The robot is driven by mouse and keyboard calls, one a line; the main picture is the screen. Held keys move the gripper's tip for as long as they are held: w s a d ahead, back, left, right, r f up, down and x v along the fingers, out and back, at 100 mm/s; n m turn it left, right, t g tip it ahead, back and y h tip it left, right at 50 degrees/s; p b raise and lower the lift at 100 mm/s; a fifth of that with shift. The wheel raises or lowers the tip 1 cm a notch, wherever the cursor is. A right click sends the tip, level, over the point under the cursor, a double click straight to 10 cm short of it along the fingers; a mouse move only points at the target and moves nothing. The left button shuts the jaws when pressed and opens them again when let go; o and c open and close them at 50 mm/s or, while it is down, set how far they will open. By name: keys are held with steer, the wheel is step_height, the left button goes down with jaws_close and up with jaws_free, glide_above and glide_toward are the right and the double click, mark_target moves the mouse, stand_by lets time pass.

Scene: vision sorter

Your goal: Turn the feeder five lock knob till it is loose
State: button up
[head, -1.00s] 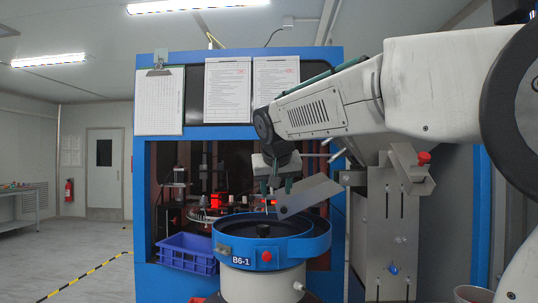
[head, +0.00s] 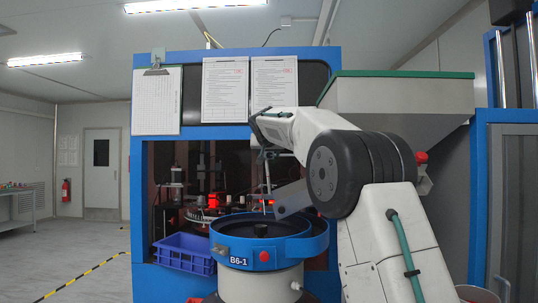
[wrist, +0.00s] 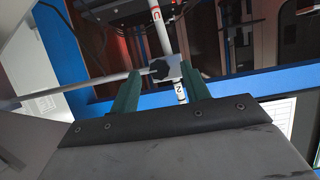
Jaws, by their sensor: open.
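A black lobed knob (wrist: 160,70) sits on a metal clamp block (wrist: 174,70) in the wrist view. The block joins a white upright rod (wrist: 158,28) with markings and a thinner grey cross rod (wrist: 95,82). My gripper (wrist: 161,78) is open, its two green fingers reaching toward the block. The knob shows between the fingertips, nearer the left one; whether they overlap it in depth I cannot tell. In the head view my gripper (head: 268,156) is small and partly hidden by my arm, above the blue feeder bowl (head: 310,246) marked B6-1. No feeder-five label is readable.
A blue machine frame (head: 142,200) surrounds the dark opening behind the bowl. A blue crate (head: 186,252) stands left of the bowl. A metal chute (head: 292,198) and a grey hopper (head: 400,105) are close to my arm.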

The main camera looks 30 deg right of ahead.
steer(key=shift+w+d+f, duration=0.15)
steer(key=shift+w+d, duration=0.1)
steer(key=shift+w, duration=0.1)
steer(key=c, duration=1)
